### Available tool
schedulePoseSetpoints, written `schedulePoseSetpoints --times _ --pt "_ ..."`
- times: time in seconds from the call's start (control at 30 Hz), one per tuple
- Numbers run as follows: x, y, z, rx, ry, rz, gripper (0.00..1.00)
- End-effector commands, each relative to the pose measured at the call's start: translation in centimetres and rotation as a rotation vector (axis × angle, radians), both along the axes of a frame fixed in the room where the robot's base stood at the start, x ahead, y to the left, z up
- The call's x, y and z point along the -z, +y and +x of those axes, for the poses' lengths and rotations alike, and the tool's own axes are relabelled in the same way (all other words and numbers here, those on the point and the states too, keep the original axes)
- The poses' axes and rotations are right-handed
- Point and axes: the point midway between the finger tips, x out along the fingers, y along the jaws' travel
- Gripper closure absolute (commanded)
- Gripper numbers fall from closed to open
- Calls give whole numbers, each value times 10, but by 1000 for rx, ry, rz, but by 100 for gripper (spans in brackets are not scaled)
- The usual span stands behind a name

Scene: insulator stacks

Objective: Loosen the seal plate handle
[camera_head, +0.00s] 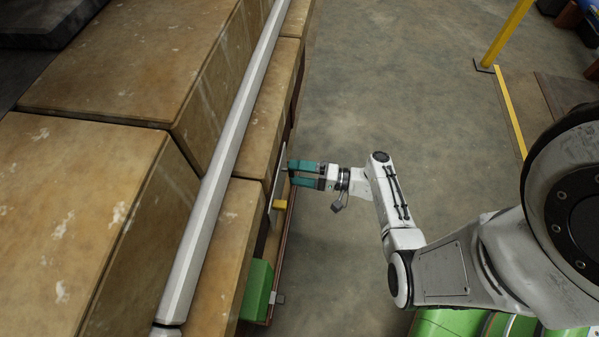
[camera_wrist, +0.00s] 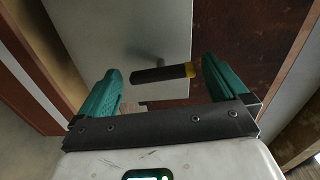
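The seal plate (camera_wrist: 135,28) is a flat grey panel filling the upper middle of the wrist view. Its handle (camera_wrist: 160,75) is a short dark bar with a yellow end, lying crosswise in front of the plate. My gripper (camera_wrist: 161,66) has two teal fingers spread apart, one to the left and one to the right of the handle, with a gap on both sides. In the head view, my gripper (camera_head: 290,173) reaches left to the plate (camera_head: 278,180), which shows nearly edge-on. The handle is hard to make out there.
Large tan, worn blocks (camera_head: 110,75) fill the left, with a long grey bar (camera_head: 222,150) along them. The floor (camera_head: 400,90) to the right is open up to a yellow post (camera_head: 506,35).

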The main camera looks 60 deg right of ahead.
Motion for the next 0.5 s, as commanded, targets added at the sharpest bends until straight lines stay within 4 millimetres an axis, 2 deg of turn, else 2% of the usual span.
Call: schedulePoseSetpoints --times 0.27,0.5 --pt "-1 -4 -7 3 -1 -1 0" --pt "-2 -19 -46 6 0 0 0"
